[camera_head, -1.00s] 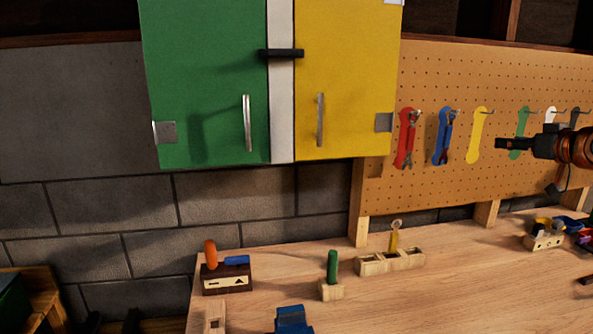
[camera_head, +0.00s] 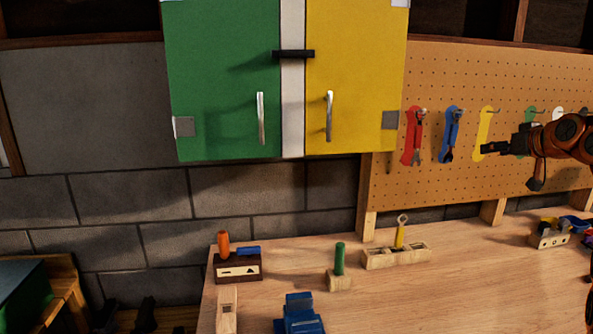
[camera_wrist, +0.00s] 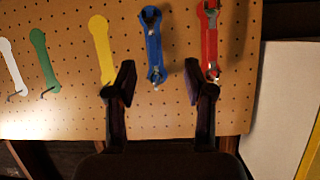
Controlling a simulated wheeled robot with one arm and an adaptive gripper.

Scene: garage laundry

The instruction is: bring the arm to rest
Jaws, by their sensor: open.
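My gripper (camera_head: 490,149) is at the right in the head view, in front of the pegboard (camera_head: 400,180) and above the workbench. In the wrist view its two dark fingers (camera_wrist: 160,85) stand wide apart with nothing between them. Behind them on the pegboard hang a blue tool outline (camera_wrist: 154,45) and a red tool outline (camera_wrist: 209,35), each with a tool on it. A yellow outline (camera_wrist: 102,50) shows left of the left finger with no tool visible on it. My orange arm reaches in from the right edge.
A green and yellow cabinet (camera_head: 225,75) hangs on the wall at the upper middle. On the wooden workbench (camera_head: 440,290) stand a dark block with orange and blue handles (camera_head: 238,268), a green-handled piece (camera_head: 340,258), a wooden holder (camera_head: 385,258) and a blue vise (camera_head: 299,315).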

